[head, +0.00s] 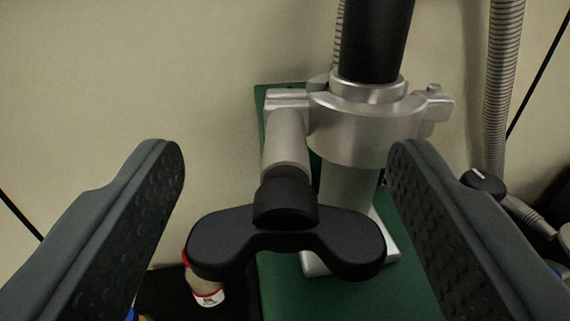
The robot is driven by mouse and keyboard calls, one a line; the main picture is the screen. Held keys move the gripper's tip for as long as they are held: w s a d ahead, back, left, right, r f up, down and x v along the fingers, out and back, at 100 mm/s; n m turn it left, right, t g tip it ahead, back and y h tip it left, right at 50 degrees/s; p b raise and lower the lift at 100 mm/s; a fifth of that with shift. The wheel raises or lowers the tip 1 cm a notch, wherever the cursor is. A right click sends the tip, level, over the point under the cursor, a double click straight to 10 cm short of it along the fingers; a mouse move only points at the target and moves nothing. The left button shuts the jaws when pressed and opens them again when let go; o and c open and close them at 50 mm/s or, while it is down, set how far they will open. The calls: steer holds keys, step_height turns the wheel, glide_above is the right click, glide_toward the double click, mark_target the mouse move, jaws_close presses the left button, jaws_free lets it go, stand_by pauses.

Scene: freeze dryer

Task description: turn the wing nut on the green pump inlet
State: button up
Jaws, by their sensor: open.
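The black wing nut (335,243) sits in the lower middle of the view, its two wings spread left and right. It is on the end of a silver bolt arm of the metal clamp (365,125) around the inlet pipe. The green pump body (350,293) lies below and behind it. My gripper (287,165) is open, with one dark, textured finger on each side of the wing nut. Both fingers appear apart from it, with a gap on each side. Nothing is held.
A black hose (377,40) rises from the clamp. A ribbed metal hose (503,85) runs down the right side, near a small black knob (483,182). Plain beige wall (150,80) fills the upper left.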

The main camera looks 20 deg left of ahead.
steer(key=c, duration=1)
steer(key=shift+m, duration=0.3)
steer(key=m, duration=0.4)
steer(key=shift+d, duration=0.1)
steer(key=o, duration=1)
